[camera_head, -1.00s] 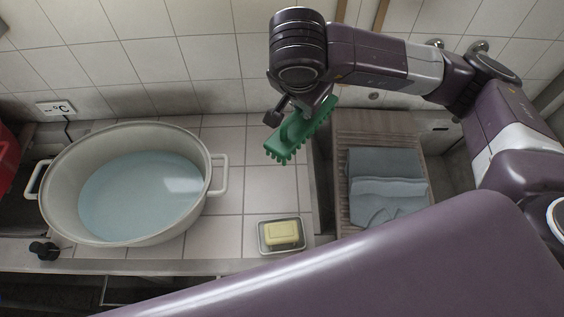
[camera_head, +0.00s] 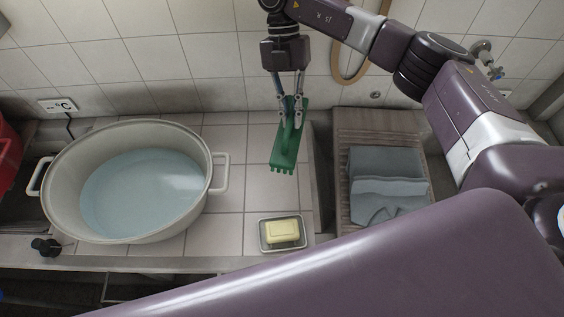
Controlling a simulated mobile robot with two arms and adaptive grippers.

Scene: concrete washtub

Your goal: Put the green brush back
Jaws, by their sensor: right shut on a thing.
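The green brush (camera_head: 286,153) hangs in my right gripper (camera_head: 289,108), over the tiled counter between the tub and the washboard. My right gripper points down and is shut on the brush near its upper end. The bristle tips show at the brush's lower edge. I cannot tell how far above the tiles the brush is. A large purple arm link of mine crosses the lower part of the view. My left gripper does not show.
A large white tub (camera_head: 212,190) of water stands at the left. A yellow soap bar (camera_head: 283,231) lies in a metal dish (camera_head: 264,244) at the counter's front. Folded blue-grey cloth (camera_head: 388,185) lies on the wooden washboard (camera_head: 380,121) at the right. Tiles around the brush are bare.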

